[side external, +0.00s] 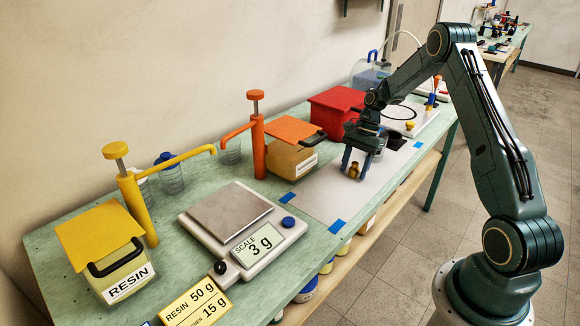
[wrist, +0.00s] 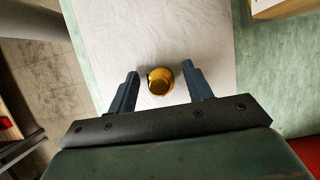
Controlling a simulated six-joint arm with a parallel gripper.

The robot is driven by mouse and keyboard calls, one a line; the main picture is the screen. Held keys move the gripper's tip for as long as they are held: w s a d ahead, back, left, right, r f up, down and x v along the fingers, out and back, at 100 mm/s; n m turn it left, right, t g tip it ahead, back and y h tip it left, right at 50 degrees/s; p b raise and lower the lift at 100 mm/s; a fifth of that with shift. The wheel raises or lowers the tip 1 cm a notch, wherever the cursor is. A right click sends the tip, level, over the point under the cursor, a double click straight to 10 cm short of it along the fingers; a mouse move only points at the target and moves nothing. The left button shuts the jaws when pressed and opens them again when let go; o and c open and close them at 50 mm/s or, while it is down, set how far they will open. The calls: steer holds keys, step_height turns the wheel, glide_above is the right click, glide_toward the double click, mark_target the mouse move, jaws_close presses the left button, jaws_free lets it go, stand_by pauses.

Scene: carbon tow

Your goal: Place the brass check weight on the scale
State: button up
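The brass check weight (wrist: 160,82) is a small golden knob standing on the white sheet; it also shows in the side view (side external: 353,171). My gripper (wrist: 160,72) is open, with one finger on each side of the weight and a narrow gap on both sides. In the side view my gripper (side external: 356,164) points down over the sheet at the weight. The scale (side external: 238,233) stands to the left, with a bare grey metal plate (side external: 230,208) and a display (side external: 262,244) reading 3 g.
The white sheet (side external: 320,199) is held by blue tape. A yellow pump (side external: 137,205) and a RESIN container (side external: 112,262) stand left. A red box (side external: 335,106) is behind my gripper.

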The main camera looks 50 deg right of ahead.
steer(key=shift+r, duration=0.15)
steer(key=v, duration=1.2)
stand_by(0.3)
stand_by(0.5)
